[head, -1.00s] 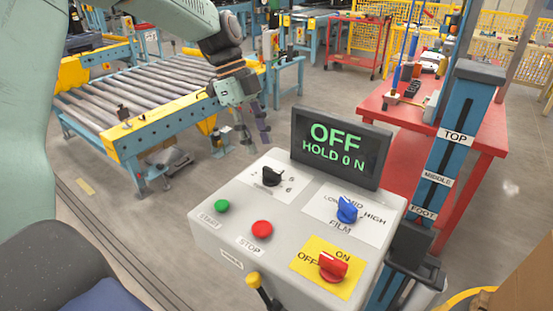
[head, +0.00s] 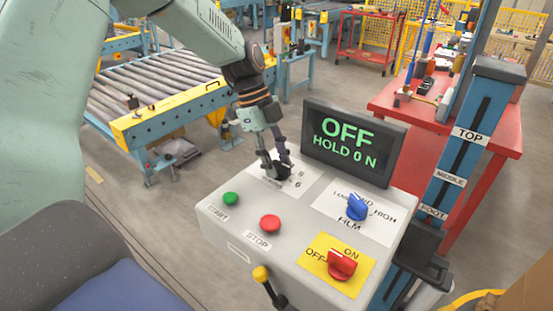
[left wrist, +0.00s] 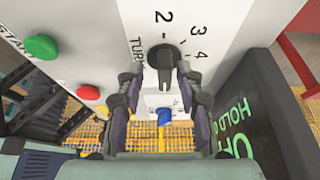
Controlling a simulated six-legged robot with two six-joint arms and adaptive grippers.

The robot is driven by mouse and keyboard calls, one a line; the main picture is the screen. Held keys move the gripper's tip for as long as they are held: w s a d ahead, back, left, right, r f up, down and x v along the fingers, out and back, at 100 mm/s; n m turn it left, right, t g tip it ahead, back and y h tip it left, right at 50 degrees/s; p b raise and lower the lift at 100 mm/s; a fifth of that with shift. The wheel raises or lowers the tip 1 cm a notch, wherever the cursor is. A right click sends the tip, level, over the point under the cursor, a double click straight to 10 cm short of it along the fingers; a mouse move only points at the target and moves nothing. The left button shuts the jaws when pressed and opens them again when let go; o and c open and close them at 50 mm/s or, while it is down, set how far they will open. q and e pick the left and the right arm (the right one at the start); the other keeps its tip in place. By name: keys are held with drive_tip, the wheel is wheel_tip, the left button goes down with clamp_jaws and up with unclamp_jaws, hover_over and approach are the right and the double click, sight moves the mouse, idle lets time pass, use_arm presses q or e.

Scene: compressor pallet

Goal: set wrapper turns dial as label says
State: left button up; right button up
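The black turns dial (left wrist: 164,57) sits on a white plate with the numbers 2, 3 and 4 readable in the left wrist view. The word beside it is partly hidden. My left gripper (head: 274,163) is over the dial in the head view, its fingers hiding part of it. In the left wrist view its two fingers are apart, one on each side of the dial, with small gaps seeming to show. I cannot tell which number the dial points at. My right gripper is in neither view.
The grey control box (head: 222,230) also carries a green start button (head: 231,199), a red stop button (head: 270,223), a blue film knob (head: 357,208) and a red switch (head: 341,263). The screen (head: 350,142) behind reads OFF, HOLD 0 N. A blue post (head: 470,155) stands at right.

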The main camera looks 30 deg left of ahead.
use_arm(q)
drive_tip(key=shift+w+d, duration=0.25)
drive_tip(key=shift+w, duration=0.15)
drive_tip(key=shift+c, duration=1.3)
drive_tip(key=shift+s, duration=0.25)
drive_tip(key=c, duration=0.4)
clamp_jaws()
